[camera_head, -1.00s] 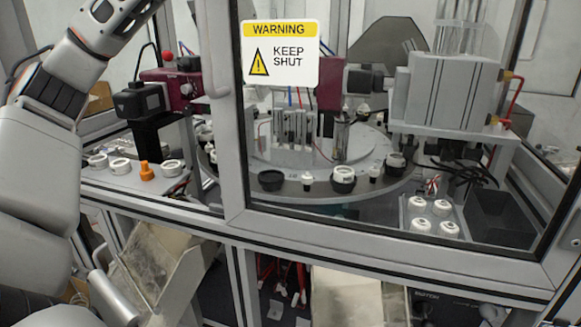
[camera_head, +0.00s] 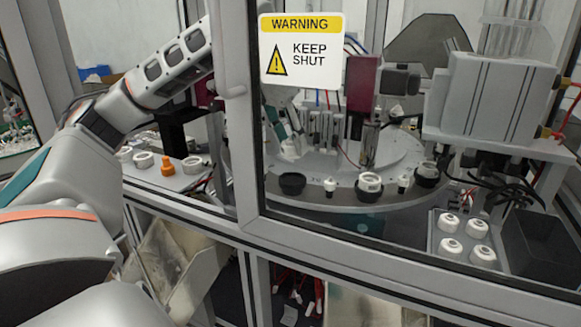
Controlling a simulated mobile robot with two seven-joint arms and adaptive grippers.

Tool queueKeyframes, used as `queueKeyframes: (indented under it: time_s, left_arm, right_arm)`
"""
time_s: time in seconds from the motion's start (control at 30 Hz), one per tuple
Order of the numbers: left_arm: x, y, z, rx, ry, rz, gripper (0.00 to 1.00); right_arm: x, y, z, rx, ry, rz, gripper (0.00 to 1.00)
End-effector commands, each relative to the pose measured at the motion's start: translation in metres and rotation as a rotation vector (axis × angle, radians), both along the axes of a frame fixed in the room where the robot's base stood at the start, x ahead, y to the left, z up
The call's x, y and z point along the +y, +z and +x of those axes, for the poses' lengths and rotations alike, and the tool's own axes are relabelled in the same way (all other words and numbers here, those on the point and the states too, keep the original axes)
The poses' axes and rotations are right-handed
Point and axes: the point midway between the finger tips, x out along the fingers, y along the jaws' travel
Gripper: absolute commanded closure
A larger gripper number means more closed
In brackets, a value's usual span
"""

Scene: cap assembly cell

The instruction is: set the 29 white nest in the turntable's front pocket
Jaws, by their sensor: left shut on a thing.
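My left arm comes in from the left and reaches behind the door frame into the cell. My left gripper (camera_head: 283,133) shows small through the glass, above the left part of the grey turntable (camera_head: 335,207). It is shut on a small white piece, which looks like the white nest (camera_head: 290,152); its number cannot be read. The piece is behind a black cup (camera_head: 292,184) on the turntable's front rim; whether it touches the turntable is unclear. A white ring in a holder (camera_head: 369,182) and a black ring (camera_head: 427,175) sit further right on the rim. My right gripper is out of view.
The glass door with its warning sign (camera_head: 302,50) and upright frame (camera_head: 240,120) stands in front. White rings (camera_head: 144,160) and an orange piece (camera_head: 167,168) sit on the left shelf. A tray of white parts (camera_head: 450,246) and a black bin (camera_head: 540,245) are at right.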

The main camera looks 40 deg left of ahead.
Motion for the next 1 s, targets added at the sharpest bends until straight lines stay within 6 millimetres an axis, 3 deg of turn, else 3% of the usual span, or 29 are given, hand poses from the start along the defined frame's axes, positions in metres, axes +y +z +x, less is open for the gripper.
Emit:
queueKeyframes:
  time_s: [0.1,0.27,0.53,1.0]
  left_arm:
    - [0.000,-0.018,-0.001,0.001,0.000,-0.001,0.87]
    - [0.000,-0.029,0.000,0.000,0.000,0.000,0.87]
    - [0.000,-0.064,0.000,0.001,0.001,0.000,0.87]
    - [0.000,-0.072,0.000,-0.001,0.000,-0.001,0.87]
  right_arm:
    - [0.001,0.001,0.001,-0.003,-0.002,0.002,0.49]
    - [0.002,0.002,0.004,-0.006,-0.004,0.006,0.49]
    - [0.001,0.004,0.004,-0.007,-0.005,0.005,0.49]
    - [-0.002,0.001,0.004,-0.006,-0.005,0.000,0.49]
